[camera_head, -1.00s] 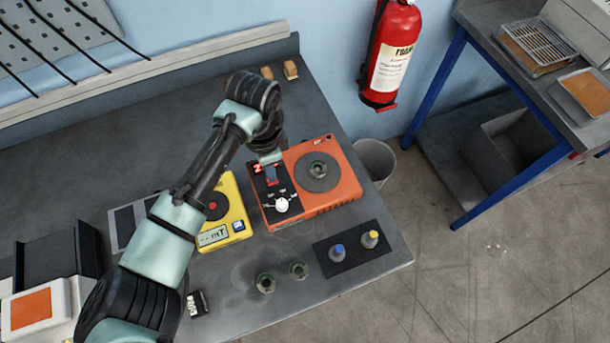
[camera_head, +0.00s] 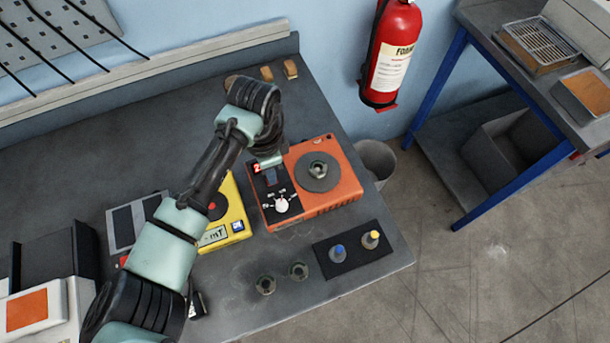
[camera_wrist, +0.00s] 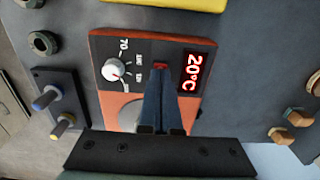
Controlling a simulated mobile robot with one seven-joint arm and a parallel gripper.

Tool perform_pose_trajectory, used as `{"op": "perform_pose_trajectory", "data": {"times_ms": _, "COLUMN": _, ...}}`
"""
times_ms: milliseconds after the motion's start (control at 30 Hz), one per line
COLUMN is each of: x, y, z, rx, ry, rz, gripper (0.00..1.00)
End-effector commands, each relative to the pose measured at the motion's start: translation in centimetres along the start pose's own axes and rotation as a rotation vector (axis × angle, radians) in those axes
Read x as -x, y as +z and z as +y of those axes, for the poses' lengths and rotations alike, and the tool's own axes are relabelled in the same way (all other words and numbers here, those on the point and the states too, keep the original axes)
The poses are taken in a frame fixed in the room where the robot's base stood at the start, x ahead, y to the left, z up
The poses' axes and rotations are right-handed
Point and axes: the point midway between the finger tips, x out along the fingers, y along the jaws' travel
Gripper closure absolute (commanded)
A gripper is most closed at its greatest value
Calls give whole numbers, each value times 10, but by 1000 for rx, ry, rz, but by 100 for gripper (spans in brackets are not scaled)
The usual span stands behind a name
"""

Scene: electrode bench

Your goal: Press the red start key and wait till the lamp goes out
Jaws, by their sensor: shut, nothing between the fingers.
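The orange hotplate (camera_head: 335,195) has a black front panel with a white knob (camera_wrist: 114,69) and a red display (camera_wrist: 193,72) reading 20°C. The red start key (camera_wrist: 160,66) shows on the panel between knob and display, just past my fingertips. My gripper (camera_wrist: 159,80) is shut and empty, its blue fingers pointing at the key. Whether they touch or press it I cannot tell. In the head view my gripper (camera_head: 270,178) is over the panel and hides the key. A nut (camera_head: 318,168) sits on the round grey plate. I cannot make out a lit lamp.
A yellow meter (camera_head: 228,232) stands left of the hotplate. Two nuts (camera_head: 265,285) and a dark mat (camera_head: 341,262) with a blue-topped and a yellow-topped piece lie in front. Wooden blocks (camera_head: 290,69) lie behind. A fire extinguisher (camera_head: 391,55) hangs on the wall.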

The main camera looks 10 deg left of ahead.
Motion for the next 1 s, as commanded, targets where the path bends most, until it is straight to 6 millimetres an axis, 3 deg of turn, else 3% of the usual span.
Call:
{"op": "perform_pose_trajectory", "data": {"times_ms": 167, "x": 2, "y": 0, "z": 0, "rx": 0, "ry": 1, "rz": 0, "gripper": 100}}
{"op": "perform_pose_trajectory", "data": {"times_ms": 800, "x": 53, "y": 0, "z": 0, "rx": 0, "ry": 0, "rz": 0, "gripper": 100}}
{"op": "perform_pose_trajectory", "data": {"times_ms": 1000, "x": 61, "y": 0, "z": 1, "rx": 0, "ry": 2, "rz": 0, "gripper": 100}}
